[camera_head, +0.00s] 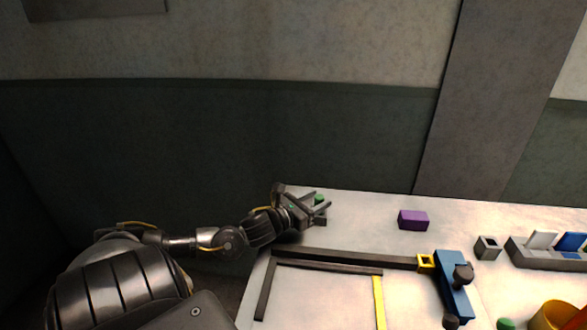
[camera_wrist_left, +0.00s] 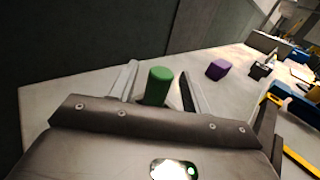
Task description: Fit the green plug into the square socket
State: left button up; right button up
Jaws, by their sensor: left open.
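My left gripper (camera_head: 322,203) is open, with one finger on each side of the plug in the left wrist view (camera_wrist_left: 159,72). I cannot tell whether either finger touches it. A small grey block with a square opening (camera_head: 487,247), which looks like the square socket, stands at the right, well apart from the gripper. My right gripper is not in view.
A purple block (camera_head: 413,220) lies between the plug and the grey block. A blue clamp-like device (camera_head: 454,285) and a dark frame (camera_head: 330,258) lie nearer. A slotted dark rack (camera_head: 545,254) and a yellow cup (camera_head: 556,316) are at the right.

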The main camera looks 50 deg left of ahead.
pick_arm(q)
jog(key=s, duration=0.9)
jog(key=shift+s+a+r, duration=0.15)
jog(key=shift+s+a, duration=0.05)
jog(key=shift+s, duration=0.3)
